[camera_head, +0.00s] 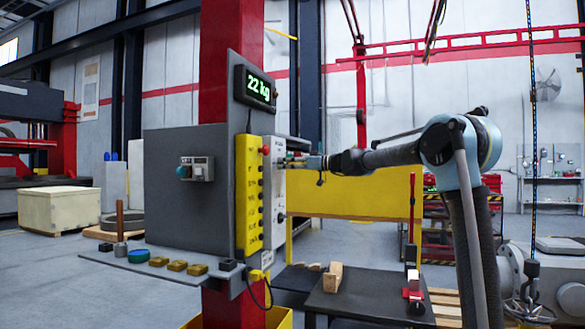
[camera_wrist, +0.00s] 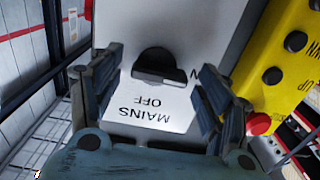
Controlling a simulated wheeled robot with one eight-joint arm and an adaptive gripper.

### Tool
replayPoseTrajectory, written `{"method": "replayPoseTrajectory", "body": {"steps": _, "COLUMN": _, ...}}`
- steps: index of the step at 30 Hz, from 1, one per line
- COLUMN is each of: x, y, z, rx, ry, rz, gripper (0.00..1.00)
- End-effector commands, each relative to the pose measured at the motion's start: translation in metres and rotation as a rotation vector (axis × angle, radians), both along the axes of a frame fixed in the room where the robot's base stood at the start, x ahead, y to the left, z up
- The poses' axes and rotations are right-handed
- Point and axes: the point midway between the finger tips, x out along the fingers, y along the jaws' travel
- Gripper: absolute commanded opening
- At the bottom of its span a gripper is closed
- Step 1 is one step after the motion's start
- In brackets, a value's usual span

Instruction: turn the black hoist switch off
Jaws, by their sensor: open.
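A black rotary switch (camera_wrist: 160,65) with a flat grip bar sits on a pale grey box, between my fingertips in the wrist view. A white label reading MAINS and OFF, upside down there, lies beside it; part of another letter shows to the right. The bar lies nearly crosswise in the picture. My gripper (camera_wrist: 160,75) is open, one finger on each side of the switch, and I see no clear contact. In the head view my gripper (camera_head: 293,162) is at the front of the grey box (camera_head: 273,190) and hides the switch there.
A yellow control pendant (camera_head: 249,195) with several black buttons and a red button hangs close beside the box. It also shows at the right of the wrist view (camera_wrist: 285,60). A display (camera_head: 256,88) reading 22 kg is above. A grey shelf (camera_head: 150,264) with small items juts out below.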

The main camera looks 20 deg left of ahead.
Motion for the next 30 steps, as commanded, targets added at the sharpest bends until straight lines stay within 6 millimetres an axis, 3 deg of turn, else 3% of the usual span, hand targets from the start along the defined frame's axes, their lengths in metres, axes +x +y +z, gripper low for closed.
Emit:
{"method": "replayPoseTrajectory", "body": {"steps": 10, "x": 0.001, "y": 0.002, "z": 0.000, "rx": 0.000, "ry": 0.000, "rz": -0.002, "gripper": 0.68}}
{"method": "replayPoseTrajectory", "body": {"steps": 15, "x": 0.002, "y": 0.001, "z": 0.000, "rx": 0.000, "ry": 0.000, "rz": -0.002, "gripper": 0.29}}
{"method": "replayPoseTrajectory", "body": {"steps": 16, "x": 0.002, "y": 0.001, "z": 0.000, "rx": 0.000, "ry": 0.000, "rz": -0.002, "gripper": 0.26}}
{"method": "replayPoseTrajectory", "body": {"steps": 18, "x": 0.002, "y": 0.001, "z": 0.000, "rx": 0.000, "ry": 0.000, "rz": -0.003, "gripper": 0.26}}
{"method": "replayPoseTrajectory", "body": {"steps": 19, "x": 0.003, "y": -0.023, "z": 0.000, "rx": 0.000, "ry": 0.000, "rz": -0.009, "gripper": 0.26}}
{"method": "replayPoseTrajectory", "body": {"steps": 22, "x": 0.003, "y": -0.006, "z": 0.000, "rx": 0.001, "ry": 0.004, "rz": -0.005, "gripper": 0.26}}
{"method": "replayPoseTrajectory", "body": {"steps": 30, "x": 0.002, "y": 0.002, "z": 0.000, "rx": 0.007, "ry": 0.078, "rz": -0.003, "gripper": 0.25}}
